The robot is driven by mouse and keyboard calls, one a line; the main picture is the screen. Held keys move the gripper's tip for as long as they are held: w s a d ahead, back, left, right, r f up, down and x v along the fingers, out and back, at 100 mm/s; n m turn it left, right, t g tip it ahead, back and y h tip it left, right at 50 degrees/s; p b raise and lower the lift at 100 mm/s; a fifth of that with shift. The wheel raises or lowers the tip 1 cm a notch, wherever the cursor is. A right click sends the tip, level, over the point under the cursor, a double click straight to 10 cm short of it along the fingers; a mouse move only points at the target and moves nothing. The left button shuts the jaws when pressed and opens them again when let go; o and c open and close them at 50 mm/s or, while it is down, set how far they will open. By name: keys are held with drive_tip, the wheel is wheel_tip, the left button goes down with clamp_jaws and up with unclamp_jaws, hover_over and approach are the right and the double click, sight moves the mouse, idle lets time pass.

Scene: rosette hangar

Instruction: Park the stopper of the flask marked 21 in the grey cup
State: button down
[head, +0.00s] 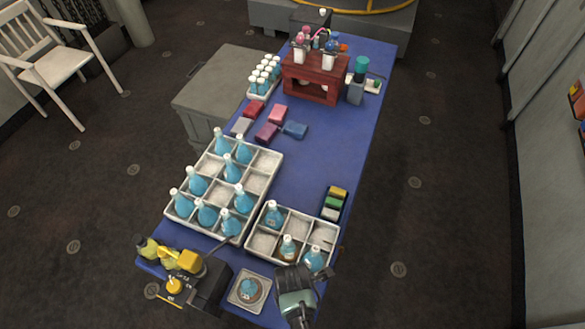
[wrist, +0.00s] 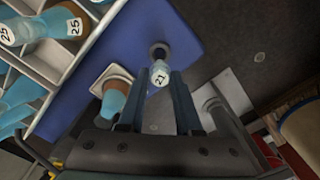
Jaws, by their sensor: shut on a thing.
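My gripper (wrist: 158,74) is shut on a small pale stopper (wrist: 159,77) marked 21, held between its fingertips in the wrist view. Just beyond the stopper is a small round grey thing with a dark middle, seemingly the grey cup (wrist: 160,48), near the table's edge. I cannot tell whether stopper and cup touch. Left of the fingers, a blue and brown flask (wrist: 115,88) stands on a white square stand. In the head view this flask (head: 249,289) shows no white stopper; its mark is not readable. My arm hides the cup there.
Two white divided crates (head: 264,159) (head: 322,232) hold several stoppered flasks. A black and yellow device (head: 190,285) stands left of the flask's stand (head: 236,300). A red rack (head: 313,78) is at the far end. The blue table (head: 318,157) is clear at its middle.

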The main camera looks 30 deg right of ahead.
drive_tip(key=shift+f, duration=0.15)
drive_tip(key=shift+a+f+b, duration=0.1)
drive_tip(key=shift+f+b, duration=0.85)
drive_tip(key=shift+b, duration=0.1)
drive_tip(key=shift+f+b, duration=1)
drive_tip(key=shift+b, duration=0.05)
drive_tip(key=shift+f, duration=0.3)
drive_tip(key=shift+f+b, duration=0.75)
drive_tip(key=shift+f, duration=0.05)
drive_tip(key=shift+f, duration=0.1)
drive_tip(key=shift+f+b, duration=0.35)
drive_tip(key=shift+f, duration=0.05)
